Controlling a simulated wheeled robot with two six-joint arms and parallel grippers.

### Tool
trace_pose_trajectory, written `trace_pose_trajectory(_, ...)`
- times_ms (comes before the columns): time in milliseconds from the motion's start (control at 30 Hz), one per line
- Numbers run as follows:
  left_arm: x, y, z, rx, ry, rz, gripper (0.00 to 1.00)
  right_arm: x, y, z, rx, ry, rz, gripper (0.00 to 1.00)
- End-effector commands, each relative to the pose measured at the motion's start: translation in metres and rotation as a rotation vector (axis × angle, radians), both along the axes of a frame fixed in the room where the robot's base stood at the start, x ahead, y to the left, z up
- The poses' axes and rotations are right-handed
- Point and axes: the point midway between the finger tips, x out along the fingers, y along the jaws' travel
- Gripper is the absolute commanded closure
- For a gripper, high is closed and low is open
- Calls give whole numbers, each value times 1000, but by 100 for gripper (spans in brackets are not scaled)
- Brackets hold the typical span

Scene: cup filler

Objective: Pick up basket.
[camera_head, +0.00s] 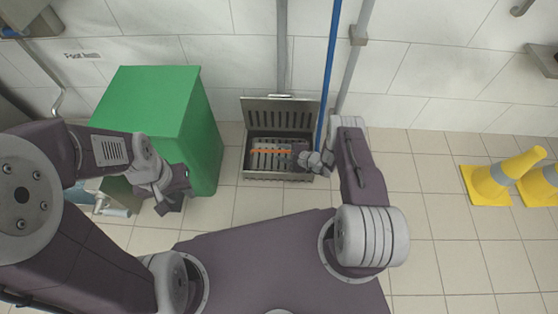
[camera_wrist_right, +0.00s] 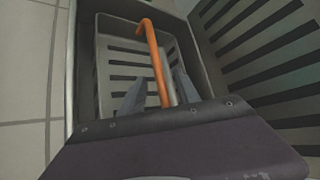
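A grey slotted basket (camera_wrist_right: 128,62) with an orange handle (camera_wrist_right: 155,62) sits inside a metal floor box (camera_head: 278,178); the handle also shows in the head view (camera_head: 268,151). My right gripper (camera_wrist_right: 160,95) reaches into the box from the right. Its two fingers are spread, with the orange handle between them and a gap on each side; the lower end of the handle is hidden behind the gripper body. My left gripper (camera_head: 178,190) hangs beside the green bin, away from the basket, and its finger opening is not clear.
The box's slotted lid (camera_head: 282,108) stands open against the wall. A green bin (camera_head: 165,110) stands to the left. A blue pole (camera_head: 328,70) and grey pipes rise behind the box. The tiled floor between is clear.

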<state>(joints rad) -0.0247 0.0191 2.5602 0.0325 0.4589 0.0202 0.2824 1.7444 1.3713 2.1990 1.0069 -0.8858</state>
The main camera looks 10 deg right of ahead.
Motion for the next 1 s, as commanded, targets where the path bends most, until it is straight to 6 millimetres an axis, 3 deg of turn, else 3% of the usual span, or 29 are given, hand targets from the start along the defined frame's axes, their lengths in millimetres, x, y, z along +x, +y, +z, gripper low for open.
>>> trace_pose_trajectory(133, 0, 0, 2, 0, 0, 0, 64, 0, 0, 2, 0, 0, 0, 61)
trace_pose_trajectory(300, 0, 0, 2, 0, -1, 0, 64, 0, 0, 2, 0, 0, 0, 100)
trace_pose_trajectory(1000, 0, 0, 2, 0, 0, 0, 64, -1, 0, 0, 2, 4, -2, 100)
